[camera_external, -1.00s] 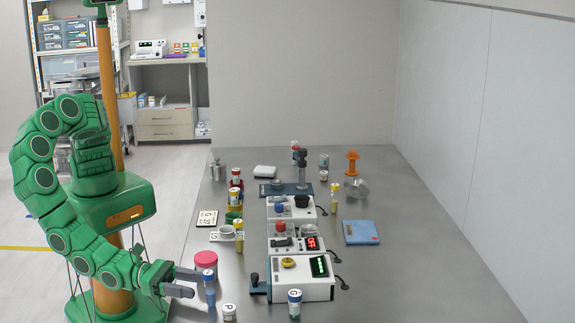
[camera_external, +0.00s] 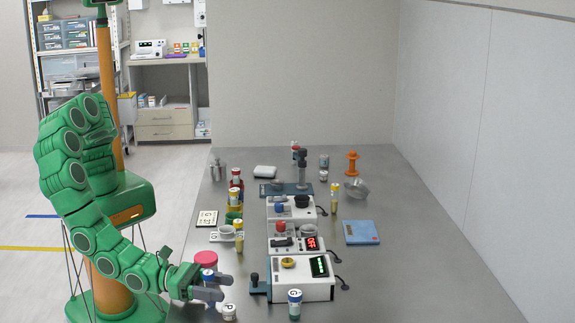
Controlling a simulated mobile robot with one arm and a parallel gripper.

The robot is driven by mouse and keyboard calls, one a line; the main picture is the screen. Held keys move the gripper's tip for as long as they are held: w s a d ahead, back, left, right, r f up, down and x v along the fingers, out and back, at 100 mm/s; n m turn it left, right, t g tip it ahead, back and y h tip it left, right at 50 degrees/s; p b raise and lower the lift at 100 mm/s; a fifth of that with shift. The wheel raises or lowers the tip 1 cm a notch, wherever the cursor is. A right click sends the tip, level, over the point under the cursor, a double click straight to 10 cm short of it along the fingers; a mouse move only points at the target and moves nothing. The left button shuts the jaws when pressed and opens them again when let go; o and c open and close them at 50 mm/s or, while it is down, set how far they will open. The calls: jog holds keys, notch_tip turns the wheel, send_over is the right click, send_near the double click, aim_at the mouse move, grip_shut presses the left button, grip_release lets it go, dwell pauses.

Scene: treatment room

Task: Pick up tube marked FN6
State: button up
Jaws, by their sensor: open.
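I cannot read the mark FN6 on any tube. A blue-capped tube (camera_external: 208,274) stands near the table's left front edge. My gripper (camera_external: 221,287) is open beside it, its fingers pointing right and partly hiding the tube. I cannot tell whether the tube is between the fingers. A white-capped container (camera_external: 229,313) marked P stands just in front of the gripper.
A pink-red lidded jar (camera_external: 206,259) stands just behind my gripper. White devices (camera_external: 304,287) line the table's middle, with a dark knobbed part at the left. The table's right front is clear.

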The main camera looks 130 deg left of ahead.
grip_shut()
